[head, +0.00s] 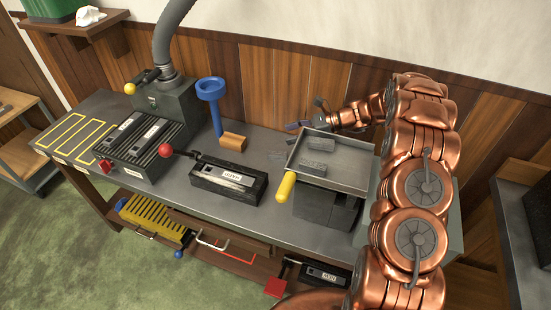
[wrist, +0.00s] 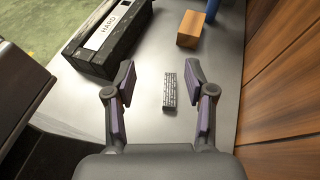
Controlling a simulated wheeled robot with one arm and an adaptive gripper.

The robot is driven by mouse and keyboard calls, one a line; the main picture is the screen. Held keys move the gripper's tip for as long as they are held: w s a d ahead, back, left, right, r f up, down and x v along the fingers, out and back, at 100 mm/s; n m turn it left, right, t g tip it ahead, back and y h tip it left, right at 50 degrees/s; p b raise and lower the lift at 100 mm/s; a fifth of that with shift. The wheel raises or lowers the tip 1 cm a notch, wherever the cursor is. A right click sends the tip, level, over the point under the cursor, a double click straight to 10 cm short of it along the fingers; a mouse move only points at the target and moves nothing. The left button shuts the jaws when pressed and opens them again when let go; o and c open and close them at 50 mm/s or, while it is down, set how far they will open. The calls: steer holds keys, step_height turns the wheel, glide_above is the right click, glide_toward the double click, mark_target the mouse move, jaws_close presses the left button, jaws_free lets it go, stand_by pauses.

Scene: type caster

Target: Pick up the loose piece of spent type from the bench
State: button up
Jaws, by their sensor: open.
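The loose piece of spent type (wrist: 169,90) is a small grey, rough-faced bar lying on the bench (wrist: 140,110). In the wrist view it lies between the open fingers of my gripper (wrist: 161,100), nearer the right finger, with a gap on both sides. In the head view a small grey piece (head: 277,155) shows on the bench just left of the tray, close to my gripper (head: 300,127). My gripper is open and empty, behind the tray near the wood wall. Whether the fingers are down at the height of the piece is hard to tell.
A grey tray (head: 345,178) with dark blocks and a yellow handle stands beside my arm. A black box marked HARD (wrist: 108,38) and a wooden block (wrist: 189,29) lie beyond the piece. A blue funnel stand (head: 211,90) is farther left. The wood wall (wrist: 280,90) is close on the right.

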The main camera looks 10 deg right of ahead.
steer(key=m+t, duration=0.1)
glide_toward(280, 154)
steer(key=shift+w+a+b, duration=0.25)
steer(key=shift+a+b, duration=0.2)
steer(key=shift+a, duration=0.2)
steer(key=shift+f, duration=0.25)
steer(key=p+x, duration=0.3)
steer(key=x, duration=0.3)
steer(key=shift+w+a, duration=0.15)
steer(key=shift+a, duration=0.25)
steer(key=shift+w+a+f, duration=0.15)
steer(key=shift+a+f, duration=0.15)
jaws_close()
